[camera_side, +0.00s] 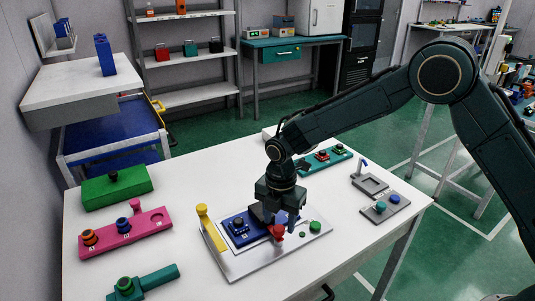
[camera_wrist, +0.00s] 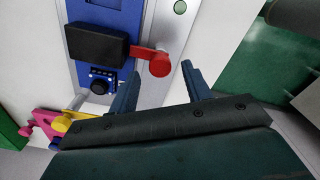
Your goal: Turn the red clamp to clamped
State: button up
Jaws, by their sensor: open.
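The red clamp (camera_side: 277,231) is on the grey plate, below my gripper in the side view. In the wrist view, the red clamp (camera_wrist: 158,63) is a short arm with a round end, reaching right from a black block (camera_wrist: 98,43) on a blue panel (camera_wrist: 103,12). My gripper (camera_wrist: 161,74) is open, its two fingers apart. The clamp's round end appears between and just beyond the fingertips; I cannot tell whether they touch. In the side view, my gripper (camera_side: 280,217) points down over the blue panel (camera_side: 238,229) and partly hides it and the clamp.
A yellow handle (camera_side: 203,213) stands at the plate's left and a green knob (camera_side: 315,226) at its right. A pink board (camera_side: 150,229), a green box (camera_side: 130,189) and a green tool (camera_side: 143,284) lie left. Grey fixtures (camera_side: 371,185) stand right. Bare white table lies between.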

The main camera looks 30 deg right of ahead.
aim_at(279, 228)
notch_tip(279, 228, up, 12)
dwell(0.5)
jog(key=shift+r, duration=0.1)
